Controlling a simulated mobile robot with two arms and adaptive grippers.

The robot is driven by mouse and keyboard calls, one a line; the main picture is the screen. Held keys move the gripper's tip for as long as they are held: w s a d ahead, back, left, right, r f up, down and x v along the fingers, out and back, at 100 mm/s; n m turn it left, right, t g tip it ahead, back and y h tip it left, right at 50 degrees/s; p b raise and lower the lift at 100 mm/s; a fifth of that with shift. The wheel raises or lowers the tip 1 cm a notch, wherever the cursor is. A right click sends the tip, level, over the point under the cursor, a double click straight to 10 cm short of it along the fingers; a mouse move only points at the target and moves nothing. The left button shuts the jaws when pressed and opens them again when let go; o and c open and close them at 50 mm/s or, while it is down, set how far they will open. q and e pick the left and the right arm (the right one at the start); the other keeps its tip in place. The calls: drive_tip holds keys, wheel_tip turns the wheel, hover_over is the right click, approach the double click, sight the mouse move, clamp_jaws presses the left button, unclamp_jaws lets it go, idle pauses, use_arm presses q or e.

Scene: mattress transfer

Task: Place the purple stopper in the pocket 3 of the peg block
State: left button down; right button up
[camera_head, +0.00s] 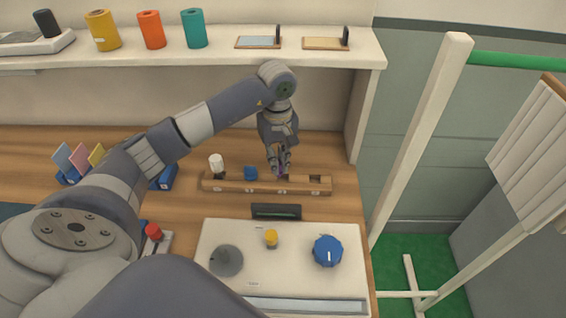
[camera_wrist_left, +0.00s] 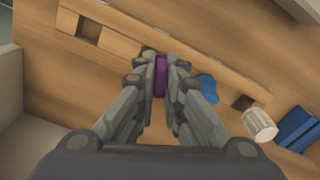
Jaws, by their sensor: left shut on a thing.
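The wooden peg block (camera_head: 212,185) lies on the bench as a long strip with a row of pockets. It crosses the left wrist view diagonally (camera_wrist_left: 118,41). My left gripper (camera_head: 280,167) points down over the block, right of its middle. It is shut on the purple stopper (camera_wrist_left: 160,76), partly hidden by the fingers. The stopper is over a dark pocket; whether its lower end is inside I cannot tell. A blue stopper (camera_head: 250,173) sits in the block to the left. A white stopper (camera_head: 216,161) stands at the left end. The rightmost pocket (camera_head: 315,179) is empty. My right gripper is out of view.
A dark tray-like piece (camera_head: 276,212) and a pale panel (camera_head: 290,285) with a blue knob (camera_head: 327,251) lie in front of the block. The shelf (camera_head: 220,50) above holds coloured cylinders. A side wall (camera_head: 362,110) closes the bench on the right.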

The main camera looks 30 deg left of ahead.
use_arm(q)
drive_tip(key=shift+w+d+p, duration=0.3)
drive_tip(key=shift+w, duration=0.5)
wheel_tip(320, 180, down, 3)
drive_tip(key=shift+f+p, duration=0.2)
drive_tip(key=shift+p, duration=0.55)
drive_tip(key=shift+a+f, duration=0.1)
drive_tip(key=shift+f, duration=0.05)
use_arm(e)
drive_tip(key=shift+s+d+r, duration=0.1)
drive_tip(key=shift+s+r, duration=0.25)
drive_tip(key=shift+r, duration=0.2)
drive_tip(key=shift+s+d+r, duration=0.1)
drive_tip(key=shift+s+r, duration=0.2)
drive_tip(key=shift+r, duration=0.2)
use_arm(q)
drive_tip(key=shift+f, duration=0.1)
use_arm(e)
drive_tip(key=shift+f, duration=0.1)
use_arm(q)
drive_tip(key=shift+f+b, duration=0.15)
drive_tip(key=shift+b, duration=0.15)
drive_tip(key=c, duration=1.7)
unclamp_jaws()
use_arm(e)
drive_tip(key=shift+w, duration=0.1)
use_arm(q)
drive_tip(key=shift+r, duration=0.2)
